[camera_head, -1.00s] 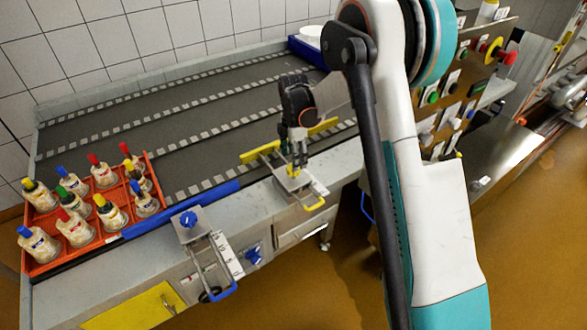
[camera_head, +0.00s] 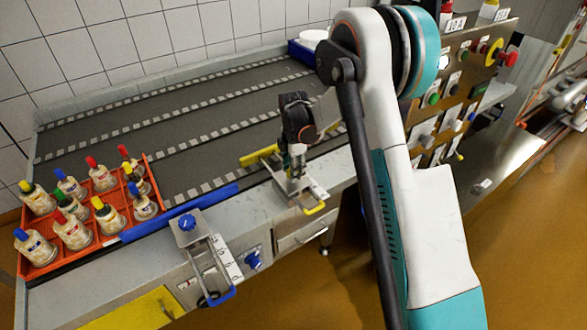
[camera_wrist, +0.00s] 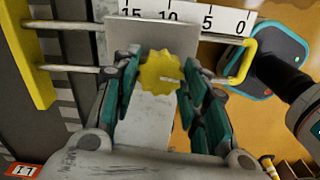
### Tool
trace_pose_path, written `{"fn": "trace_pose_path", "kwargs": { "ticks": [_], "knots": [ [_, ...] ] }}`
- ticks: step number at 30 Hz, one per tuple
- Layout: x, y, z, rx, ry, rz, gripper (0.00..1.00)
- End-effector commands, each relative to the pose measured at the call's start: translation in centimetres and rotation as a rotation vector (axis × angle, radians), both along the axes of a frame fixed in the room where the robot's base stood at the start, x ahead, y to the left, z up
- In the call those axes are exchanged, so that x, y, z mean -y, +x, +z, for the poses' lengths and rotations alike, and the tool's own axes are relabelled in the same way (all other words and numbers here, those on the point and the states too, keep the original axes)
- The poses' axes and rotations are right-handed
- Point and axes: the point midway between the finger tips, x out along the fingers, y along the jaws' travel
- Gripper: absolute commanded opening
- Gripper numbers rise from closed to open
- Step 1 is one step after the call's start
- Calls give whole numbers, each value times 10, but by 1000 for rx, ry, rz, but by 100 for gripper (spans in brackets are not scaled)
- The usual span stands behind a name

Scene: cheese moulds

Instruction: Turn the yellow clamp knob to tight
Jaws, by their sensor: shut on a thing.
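The yellow clamp knob (camera_wrist: 164,75) has a scalloped rim and a pale mark on its top, pointing right in the wrist view. My gripper (camera_wrist: 160,84) is shut on the knob, one finger on each side. In the head view my gripper (camera_head: 296,172) comes down over the clamp and hides most of the knob. The clamp's grey metal plate (camera_wrist: 150,130) lies under the knob. Its rods run from a yellow bar (camera_wrist: 28,55) to a yellow handle (camera_wrist: 243,60), past a white scale (camera_wrist: 195,14) with numbers.
A blue knob (camera_head: 187,223) sits on a similar clamp with a blue handle (camera_head: 218,299) to the left. An orange crate (camera_head: 98,240) with several capped bottles stands at the far left. A control panel (camera_head: 450,95) with buttons stands at the right. The dark belt surface (camera_head: 200,125) is largely clear.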

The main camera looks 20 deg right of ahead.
Motion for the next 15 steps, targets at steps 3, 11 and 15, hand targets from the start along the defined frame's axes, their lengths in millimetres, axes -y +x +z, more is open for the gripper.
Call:
{"fn": "trace_pose_path", "kwargs": {
  "ticks": [3,11,15],
  "knots": [
    [0,0,0,0,0,-20,17],
    [0,0,0,0,0,-243,17],
    [0,0,0,0,0,-350,17]
  ]
}}
